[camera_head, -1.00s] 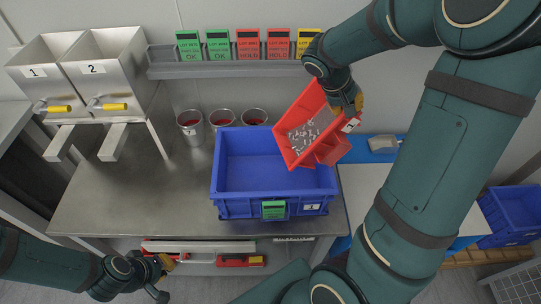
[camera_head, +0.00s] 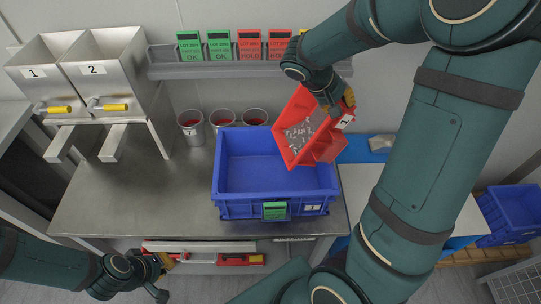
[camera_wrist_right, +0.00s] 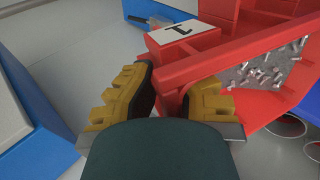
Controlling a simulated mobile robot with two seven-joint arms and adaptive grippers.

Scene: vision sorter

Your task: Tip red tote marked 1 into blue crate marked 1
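The red tote (camera_head: 323,138) holds a heap of small grey metal parts (camera_head: 301,133) and is tilted, its lower left end over the right side of the blue crate. Its white label (camera_wrist_right: 182,31) reads 1 in the right wrist view. My right gripper (camera_head: 345,100) is shut on the tote's wall, with yellow fingers on both sides of it (camera_wrist_right: 168,98). The blue crate (camera_head: 240,209) stands on the steel table, marked 1 with a green tag; its visible floor looks empty. My left gripper (camera_head: 166,264) is low at the table's front; its fingers are too small to read.
Three metal cups (camera_head: 222,118) with red contents stand behind the crate. Two steel hoppers (camera_head: 105,60) marked 1 and 2 are at the left. A card rail (camera_head: 215,71) runs along the wall. Another blue crate (camera_head: 510,213) is at far right. The table's left part is clear.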

